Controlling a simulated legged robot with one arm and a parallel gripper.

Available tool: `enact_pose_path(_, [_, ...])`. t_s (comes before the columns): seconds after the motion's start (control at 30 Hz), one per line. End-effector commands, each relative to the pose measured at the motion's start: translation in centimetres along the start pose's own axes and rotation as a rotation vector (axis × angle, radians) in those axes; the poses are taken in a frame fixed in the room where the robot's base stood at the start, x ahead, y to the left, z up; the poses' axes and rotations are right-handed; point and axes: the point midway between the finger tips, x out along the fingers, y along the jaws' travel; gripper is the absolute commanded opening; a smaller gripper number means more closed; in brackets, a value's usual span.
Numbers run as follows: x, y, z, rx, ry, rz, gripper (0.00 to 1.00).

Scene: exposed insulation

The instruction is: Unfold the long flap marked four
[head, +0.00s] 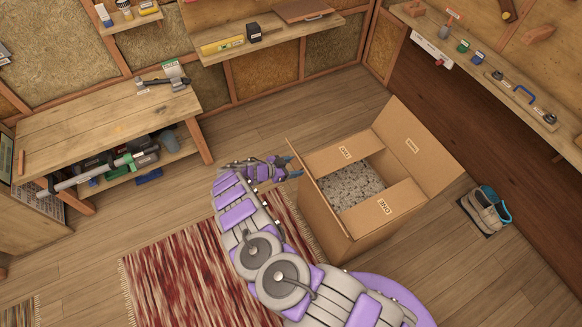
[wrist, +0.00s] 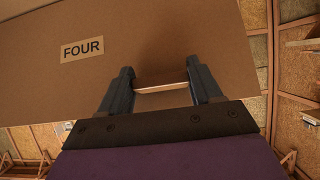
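The cardboard box (head: 352,235) stands open on the floor, filled with grey loose material (head: 350,184). The flap marked four (wrist: 90,85) fills much of the wrist view, its label (wrist: 82,49) at upper left. In the head view, the box's left long side shows nearly edge-on and no FOUR label is visible. My gripper (head: 291,167) is at that left side. In the wrist view, my gripper (wrist: 164,88) has its fingers apart against the brown cardboard. A pale strip shows between them; I cannot tell whether cardboard lies between the fingers.
Two labelled short flaps (head: 343,155) (head: 388,207) lie at the box's ends, and another flap (head: 412,146) leans outward on the right. A red rug (head: 190,265) lies left. A workbench (head: 105,115) stands at left, and shoes (head: 486,208) sit right.

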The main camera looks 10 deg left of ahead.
Motion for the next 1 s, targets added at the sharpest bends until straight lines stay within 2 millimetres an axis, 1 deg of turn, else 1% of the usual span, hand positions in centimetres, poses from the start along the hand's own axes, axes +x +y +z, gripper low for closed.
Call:
enact_pose_path(0.03, [0.7, 0.6, 0.2, -0.002, -0.002, 0.015, 0.74])
enact_pose_path(0.2, [0.6, 0.5, 0.3, -0.003, -0.001, 0.013, 0.89])
enact_pose_path(0.47, [-0.1, 0.1, 0.3, -0.002, 0.001, 0.005, 0.89])
enact_pose_path(0.57, [-0.9, 0.0, 0.2, -0.002, 0.001, 0.003, 0.89])
enact_pose_path(0.67, [-2.4, -0.1, 0.1, -0.002, 0.002, 0.002, 0.89])
enact_pose_path(1.0, [-9.8, 0.0, 0.1, -0.001, -0.001, 0.006, 0.89])
